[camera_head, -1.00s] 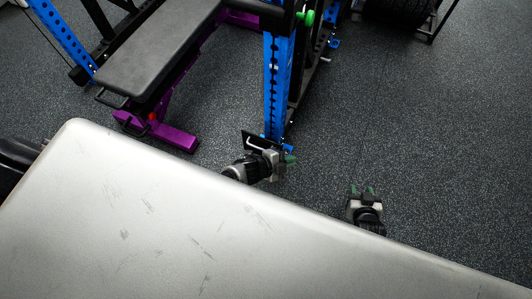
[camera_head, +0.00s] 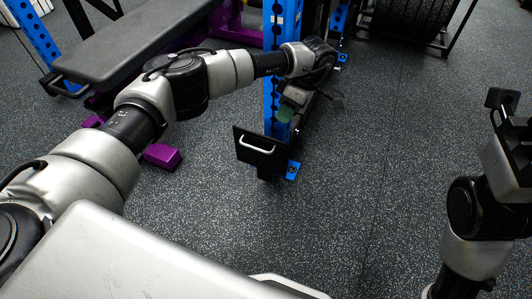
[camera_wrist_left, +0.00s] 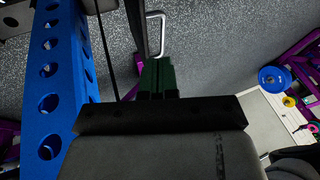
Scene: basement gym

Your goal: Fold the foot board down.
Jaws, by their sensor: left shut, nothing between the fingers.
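The foot board (camera_head: 268,164) is a small black plate with a pale bar handle (camera_head: 257,148), standing tilted up at the foot of the blue rack upright (camera_head: 283,40). My left gripper (camera_head: 286,113) has green fingertips and hangs just above and behind the board, beside the upright, apart from the handle. In the left wrist view its fingers (camera_wrist_left: 157,76) are shut together and empty, with the handle (camera_wrist_left: 162,36) just beyond their tips. The blue upright (camera_wrist_left: 52,90) stands close on the left there. My right arm is at the right edge; its fingers do not show.
A black padded bench (camera_head: 135,40) on a purple frame (camera_head: 162,156) stands to the left of the upright. A tyre-like roll (camera_head: 410,15) on a black frame is at the back right. The speckled floor (camera_head: 385,150) between the upright and my right arm is clear.

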